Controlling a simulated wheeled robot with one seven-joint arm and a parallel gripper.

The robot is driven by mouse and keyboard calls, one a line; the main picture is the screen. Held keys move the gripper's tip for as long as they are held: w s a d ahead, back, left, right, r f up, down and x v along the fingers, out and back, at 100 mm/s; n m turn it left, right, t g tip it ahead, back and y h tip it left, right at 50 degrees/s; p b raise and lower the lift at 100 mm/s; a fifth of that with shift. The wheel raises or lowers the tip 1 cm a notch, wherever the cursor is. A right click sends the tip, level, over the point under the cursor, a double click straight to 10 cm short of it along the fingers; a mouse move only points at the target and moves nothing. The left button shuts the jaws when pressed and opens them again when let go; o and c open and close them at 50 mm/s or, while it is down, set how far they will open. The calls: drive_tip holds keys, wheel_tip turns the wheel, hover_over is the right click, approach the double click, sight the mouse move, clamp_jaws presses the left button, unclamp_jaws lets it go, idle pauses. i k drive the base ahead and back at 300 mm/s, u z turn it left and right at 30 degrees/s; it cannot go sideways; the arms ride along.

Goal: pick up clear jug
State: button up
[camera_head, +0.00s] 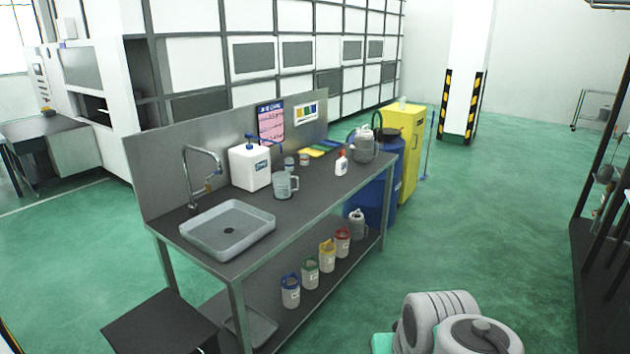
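The clear jug (281,187) stands upright on the workbench top, a translucent grey measuring jug with its handle to the right. It is right of the sink (213,243) and in front of a white canister with a blue pump (250,167). Its whole front side shows. Rounded grey-white links of my arm show at the bottom right, well away from the jug. My gripper is not in view.
Small cups (304,160), a white bottle with a red cap (341,163) and a grey can (366,146) stand right of the jug. A metal back panel (150,160) runs behind. Several capped bottles sit on the lower shelf. Green floor is free to the right.

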sight(281, 180)
drive_tip(key=z, duration=0.4)
drive_tip(key=i, duration=2.4)
drive_tip(key=u, duration=1.55)
drive_tip(key=i, duration=0.8)
drive_tip(key=u, duration=0.8)
